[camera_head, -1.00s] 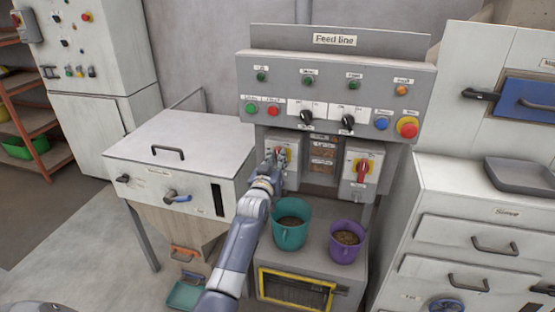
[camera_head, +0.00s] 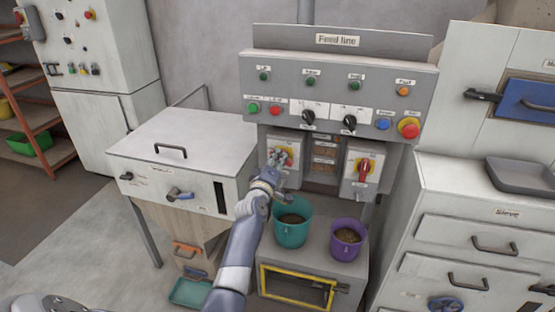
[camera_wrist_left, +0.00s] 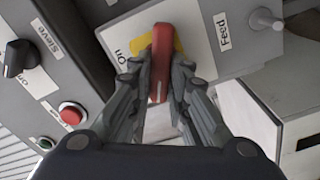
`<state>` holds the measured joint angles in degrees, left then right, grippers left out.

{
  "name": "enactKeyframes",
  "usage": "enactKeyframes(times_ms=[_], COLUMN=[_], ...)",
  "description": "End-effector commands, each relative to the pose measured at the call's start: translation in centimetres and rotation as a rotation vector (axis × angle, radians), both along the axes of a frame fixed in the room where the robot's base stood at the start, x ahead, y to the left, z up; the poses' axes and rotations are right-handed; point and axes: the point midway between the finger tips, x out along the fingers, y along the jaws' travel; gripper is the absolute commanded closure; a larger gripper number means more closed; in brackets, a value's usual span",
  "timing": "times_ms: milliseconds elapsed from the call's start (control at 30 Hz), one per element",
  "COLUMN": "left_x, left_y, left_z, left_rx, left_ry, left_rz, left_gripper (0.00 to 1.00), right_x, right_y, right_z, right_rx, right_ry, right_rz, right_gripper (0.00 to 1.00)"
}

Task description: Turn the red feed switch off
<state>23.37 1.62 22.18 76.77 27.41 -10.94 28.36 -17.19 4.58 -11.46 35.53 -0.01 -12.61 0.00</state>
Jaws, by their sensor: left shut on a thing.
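The red feed switch (camera_wrist_left: 161,65) is a red bar handle on a yellow plate, on a light box labelled "Feed" with "On" beside the handle. My left gripper (camera_wrist_left: 160,85) is shut on this handle, with one finger on each side. In the head view my left gripper (camera_head: 279,160) is at the left switch box under the panel and covers most of the handle. The yellow plate (camera_head: 290,154) shows partly behind the fingers. My right gripper is out of view.
A teal bucket (camera_head: 291,235) and a purple bucket (camera_head: 346,250) of pellets stand below. The control panel (camera_head: 330,75) with buttons and black knobs is above. A hopper (camera_head: 182,140) stands left.

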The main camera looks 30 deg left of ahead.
Motion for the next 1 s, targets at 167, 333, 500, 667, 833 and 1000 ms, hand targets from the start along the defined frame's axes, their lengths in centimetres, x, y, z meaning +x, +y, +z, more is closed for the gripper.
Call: enactKeyframes(times_ms=[167,333,500,667,833,1000], left_x=[0.0,-0.01,-0.04,-0.03,-0.04,-0.04], left_y=[0.02,0.05,0.09,0.07,0.06,0.06], left_z=[-0.23,-0.36,-0.47,-0.54,-0.59,-0.62], left_rx=[-0.155,-0.28,-0.376,-0.435,-0.468,-0.477], left_ry=[-0.042,-0.079,-0.107,-0.124,-0.132,-0.135], left_rz=[0.0,0.0,0.0,0.0,0.0,0.0], left_gripper=[1.0,1.0,1.0,1.0,1.0,1.0], right_x=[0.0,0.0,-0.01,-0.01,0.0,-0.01], right_y=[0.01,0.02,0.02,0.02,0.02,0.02], right_z=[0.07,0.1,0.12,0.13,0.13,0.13], right_rx=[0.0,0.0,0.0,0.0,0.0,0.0], right_ry=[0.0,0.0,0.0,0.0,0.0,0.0], right_rz=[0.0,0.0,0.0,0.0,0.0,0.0], right_gripper=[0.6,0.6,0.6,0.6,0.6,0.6])
